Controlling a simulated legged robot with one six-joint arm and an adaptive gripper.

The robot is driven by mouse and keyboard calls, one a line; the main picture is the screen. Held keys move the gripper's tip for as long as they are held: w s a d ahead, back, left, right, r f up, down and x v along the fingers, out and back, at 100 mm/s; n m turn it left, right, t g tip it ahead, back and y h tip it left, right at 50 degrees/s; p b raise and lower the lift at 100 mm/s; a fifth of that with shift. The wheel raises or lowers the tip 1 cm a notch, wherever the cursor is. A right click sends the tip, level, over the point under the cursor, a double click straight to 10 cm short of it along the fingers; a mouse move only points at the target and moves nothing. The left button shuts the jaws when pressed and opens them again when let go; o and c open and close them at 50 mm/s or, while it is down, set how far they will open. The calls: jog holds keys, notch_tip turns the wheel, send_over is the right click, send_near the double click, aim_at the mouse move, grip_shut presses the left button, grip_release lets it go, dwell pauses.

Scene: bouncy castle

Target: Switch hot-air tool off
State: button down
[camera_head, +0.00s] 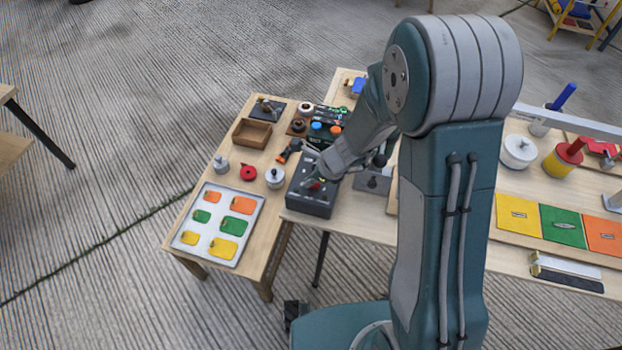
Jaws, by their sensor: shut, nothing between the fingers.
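A dark grey box (309,200) stands at the front edge where the two tables meet. A small red part shows on its top. A small orange-and-black hand tool (290,150) lies just behind the box; it looks like the hot-air tool, but I cannot tell for sure. My gripper (318,181) is shut and empty, low over the top of the dark box. I cannot tell whether it touches the box. My wrist and gripper hide part of the box top, and no switch position can be made out.
On the left table (178,222) are a white tray (218,250) of coloured tags, a wooden box (251,134), a red item (248,173) and grey lidded pots (275,179). Blue and orange knobs (317,127) stand behind. Coloured panels (563,226) lie at right. My arm hides the middle.

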jog(key=shift+s+d, duration=0.25)
jog(key=shift+d, duration=0.5)
jog(key=shift+r, duration=0.1)
notch_tip(320, 180, up, 14)
jog(key=d, duration=0.2)
jog(key=shift+s+f, duration=0.2)
jog(key=shift+s, duration=0.2)
jog(key=s+d+r+n+t+h, duration=0.1)
jog(key=s+d+r+n, duration=0.3)
jog(key=n, duration=0.7)
jog(key=s+d+r+n+t+h, duration=0.2)
jog(key=s+d+r+n+h, duration=0.2)
jog(key=s+r+n, duration=0.5)
jog(key=s+n, duration=0.2)
jog(key=s, duration=0.1)
jog(key=shift+d+t+h, duration=0.3)
jog(key=shift+d, duration=0.05)
